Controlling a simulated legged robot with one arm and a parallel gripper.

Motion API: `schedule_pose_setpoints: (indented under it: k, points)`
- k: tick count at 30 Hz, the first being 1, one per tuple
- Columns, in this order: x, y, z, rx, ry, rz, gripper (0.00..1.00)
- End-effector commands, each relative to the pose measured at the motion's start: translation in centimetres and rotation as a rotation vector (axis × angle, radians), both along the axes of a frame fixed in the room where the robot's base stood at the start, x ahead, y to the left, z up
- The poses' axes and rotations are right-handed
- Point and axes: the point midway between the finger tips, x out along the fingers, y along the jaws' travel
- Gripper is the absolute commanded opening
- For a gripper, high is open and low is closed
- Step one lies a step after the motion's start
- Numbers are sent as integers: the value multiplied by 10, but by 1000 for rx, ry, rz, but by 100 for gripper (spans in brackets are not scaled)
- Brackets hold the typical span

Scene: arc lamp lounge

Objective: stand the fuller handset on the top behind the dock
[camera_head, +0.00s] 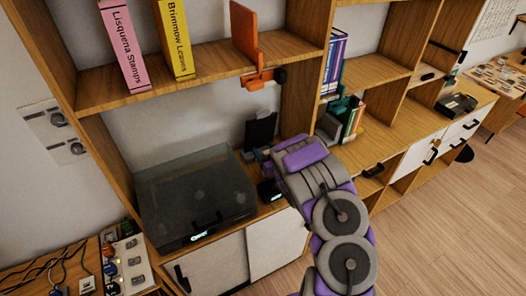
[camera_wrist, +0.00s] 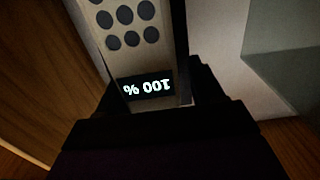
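A handset (camera_wrist: 130,50) with round dark keys fills the upper middle of the wrist view. In the head view my gripper (camera_head: 258,154) is over the cabinet top, right of the glass-lidded player. A dark upright shape (camera_head: 261,130) stands at it; I cannot tell whether it is the handset. A small black device (camera_head: 268,191) with a lit display sits below my gripper, partly hidden by my arm.
The lidded player (camera_head: 195,195) takes up the cabinet top (camera_head: 240,168) to the left. A shelf (camera_head: 200,75) with a pink book (camera_head: 124,45), a yellow book (camera_head: 175,38) and an orange bookend (camera_head: 245,35) hangs above. A wooden upright (camera_head: 300,95) stands to the right.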

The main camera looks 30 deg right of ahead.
Motion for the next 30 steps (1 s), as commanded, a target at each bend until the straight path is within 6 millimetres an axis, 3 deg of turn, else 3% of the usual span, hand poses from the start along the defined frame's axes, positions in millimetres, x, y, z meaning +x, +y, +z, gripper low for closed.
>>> schedule_pose_setpoints:
  k: [3, 11, 16, 30]
  points:
    - [-1, -1, 0, 3, 0, 2, 78]
    - [-1, 0, 3, 0, -2, 1, 78]
    - [-2, 1, 18, 0, -3, 3, 78]
    - [-89, 0, 13, 3, 4, 5, 78]
